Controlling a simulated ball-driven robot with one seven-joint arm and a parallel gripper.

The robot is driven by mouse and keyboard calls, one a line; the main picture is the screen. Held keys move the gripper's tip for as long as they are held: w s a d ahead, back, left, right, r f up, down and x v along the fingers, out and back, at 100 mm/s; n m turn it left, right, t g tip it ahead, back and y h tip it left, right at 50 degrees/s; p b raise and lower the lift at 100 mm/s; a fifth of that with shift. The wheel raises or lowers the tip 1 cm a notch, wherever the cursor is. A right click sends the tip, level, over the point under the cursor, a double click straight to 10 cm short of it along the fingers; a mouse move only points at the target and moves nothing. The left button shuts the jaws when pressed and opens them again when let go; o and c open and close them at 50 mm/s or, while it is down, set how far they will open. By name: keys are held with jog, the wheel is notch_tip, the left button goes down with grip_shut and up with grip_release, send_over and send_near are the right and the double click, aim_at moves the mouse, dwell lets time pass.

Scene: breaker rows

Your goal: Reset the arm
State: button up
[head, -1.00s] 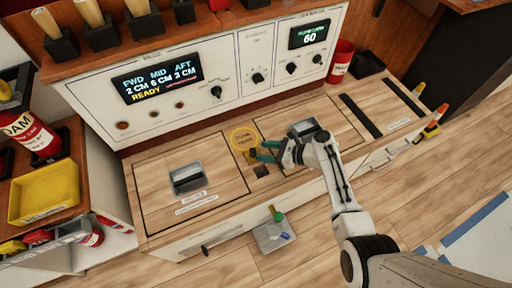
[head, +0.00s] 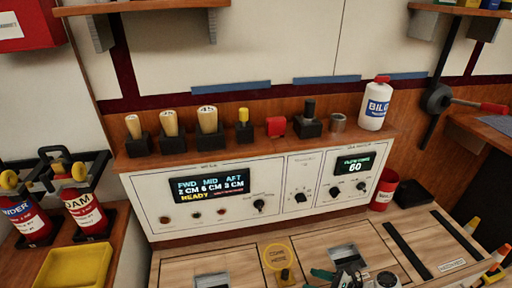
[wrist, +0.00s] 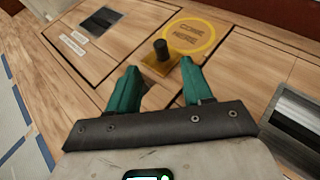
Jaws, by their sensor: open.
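My gripper (wrist: 160,82) is open and empty, its two green fingers spread apart in the wrist view. It also shows at the bottom edge of the head view (head: 328,276), over the wooden counter (head: 228,263). A short black knob on a brass-coloured plate (wrist: 161,50) lies just beyond and between the fingertips, apart from them. The knob also shows in the head view (head: 285,273), left of my fingers. A yellow ring with lettering (wrist: 190,38) lies on the counter behind the knob. Most of my arm is out of the head view.
A white panel (head: 275,217) with two lit displays stands behind the counter. Its shelf holds several handled tools, a red block (head: 276,126) and a white bottle (head: 375,106). A red cup (head: 383,194) stands at the right. Recessed metal handles (head: 345,256) sit in the counter hatches.

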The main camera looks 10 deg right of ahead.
jog(key=s+a+n+g+h, duration=0.35)
jog(key=s+n+g, duration=0.35)
jog(key=s+n, duration=0.95)
jog(key=s+d+r+n+g+h, duration=0.1)
jog(key=s+d+r+n+h, duration=0.15)
jog(key=s+r+n, duration=0.3)
jog(key=s+d+r+n+h, duration=0.2)
jog(key=s+r+n+h, duration=0.25)
jog(key=s, duration=0.25)
notch_tip(320, 180, up, 13)
jog(key=p, duration=1.3)
jog(key=shift+a+r+y+p, duration=0.15)
jog(key=shift+a+y+p, duration=0.05)
jog(key=shift+y+p, duration=0.25)
